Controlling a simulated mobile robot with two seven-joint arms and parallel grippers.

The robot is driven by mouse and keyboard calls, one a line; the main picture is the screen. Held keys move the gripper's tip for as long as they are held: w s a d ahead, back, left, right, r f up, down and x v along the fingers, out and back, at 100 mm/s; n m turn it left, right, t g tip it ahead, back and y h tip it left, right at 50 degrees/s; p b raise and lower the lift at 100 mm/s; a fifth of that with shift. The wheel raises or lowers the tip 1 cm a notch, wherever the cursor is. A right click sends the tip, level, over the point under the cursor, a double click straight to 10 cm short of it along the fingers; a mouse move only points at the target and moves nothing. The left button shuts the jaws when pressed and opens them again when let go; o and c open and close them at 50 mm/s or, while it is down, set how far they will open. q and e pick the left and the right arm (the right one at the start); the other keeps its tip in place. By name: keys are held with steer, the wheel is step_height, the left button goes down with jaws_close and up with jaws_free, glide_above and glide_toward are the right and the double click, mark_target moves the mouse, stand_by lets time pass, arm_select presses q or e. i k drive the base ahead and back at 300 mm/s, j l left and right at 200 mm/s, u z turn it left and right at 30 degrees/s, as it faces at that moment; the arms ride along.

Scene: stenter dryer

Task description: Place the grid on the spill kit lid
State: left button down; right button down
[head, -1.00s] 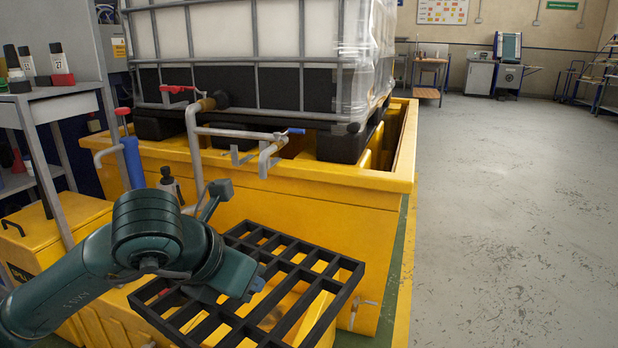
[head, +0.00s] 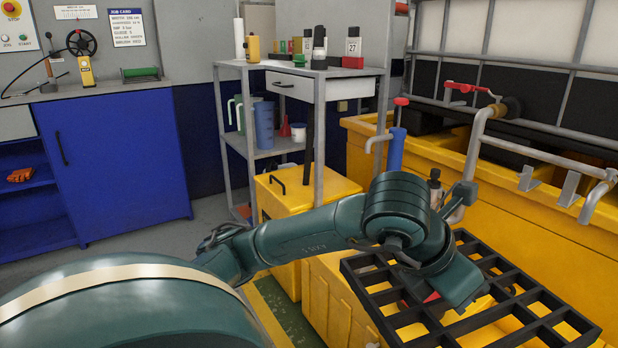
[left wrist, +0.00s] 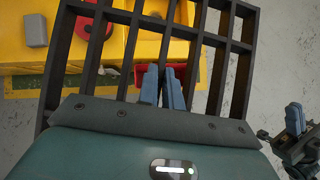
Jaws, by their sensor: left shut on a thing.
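The black grid (head: 536,288) is held roughly flat above the yellow boxes at the lower right of the head view. My left gripper (left wrist: 162,86) is shut on a bar of the grid (left wrist: 213,40); in the head view the wrist hides the grip. The spill kit lid (head: 343,187) is the yellow top with a black handle, left of the grid and partly behind a shelf post. It looks bare, and the grid is apart from it. My right gripper (left wrist: 296,118) shows at the right edge of the left wrist view, seemingly empty; its opening is unclear.
A grey shelf (head: 340,72) with bottles stands over the back of the spill kit. A yellow bund (head: 590,225) with pipes and a blue-handled valve is beyond the grid. A blue cabinet (head: 125,155) is at left. Floor is free between cabinet and spill kit.

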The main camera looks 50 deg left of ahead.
mark_target(306, 178)
steer(key=k+j, duration=0.1)
steer(key=j, duration=3.35)
steer(key=i+l, duration=0.1)
steer(key=i, duration=0.85)
